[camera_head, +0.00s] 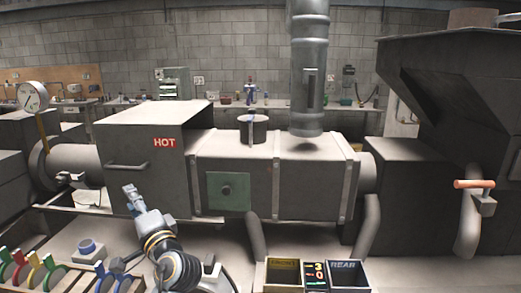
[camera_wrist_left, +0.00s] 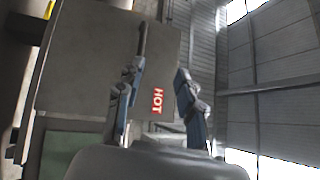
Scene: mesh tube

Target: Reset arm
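My left gripper (camera_head: 131,191) is in front of the grey box with the red HOT label (camera_head: 165,142), below the box's handle (camera_head: 128,165). In the left wrist view its two blue-grey fingers stand apart with a gap between them (camera_wrist_left: 158,72), and nothing is held. The HOT label (camera_wrist_left: 157,101) shows behind that gap, on the box face. The gripper looks apart from the box. My right gripper is in neither view.
A grey duct machine with a green square plate (camera_head: 228,191) fills the middle, under a vertical metal pipe (camera_head: 309,75). At the front are coloured discs (camera_head: 38,273), a blue-topped knob (camera_head: 88,247) and two labelled bins (camera_head: 284,273). An orange-handled lever (camera_head: 474,184) is at the right.

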